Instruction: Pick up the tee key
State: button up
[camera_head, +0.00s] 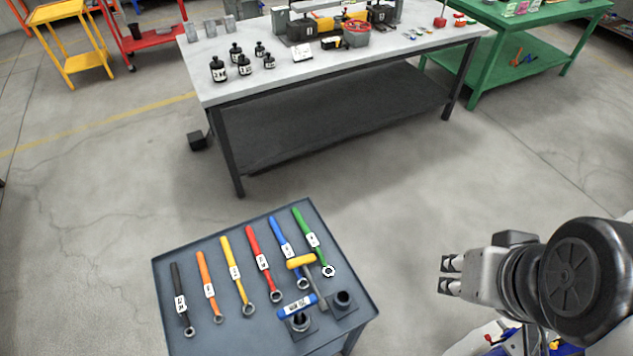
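A tee-shaped tool with a yellow crossbar handle (301,262) and a grey shaft lies at the right side of the grey tray table (170,300), partly over the blue wrench. A blue bar handle with a white label (297,306) is near the front right, over a dark round socket. I cannot tell for certain which one is the tee key. My gripper (447,274) is to the right of the tray table, pointing left, with its two fingers apart and nothing between them.
Several ring wrenches with coloured handles, such as the red one (258,250), lie in a row on the tray table. A second dark socket (343,301) stands at its front right. A long workbench (300,75) stands behind. Clear floor (420,180) lies between.

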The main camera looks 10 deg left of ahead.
aim_at(302, 261)
jog(key=u, duration=1.15)
jog(key=i+j, duration=0.1)
jog(key=j, duration=0.2)
jog(key=j+u, duration=0.15)
jog(key=j, duration=0.15)
jog(key=i, duration=0.05)
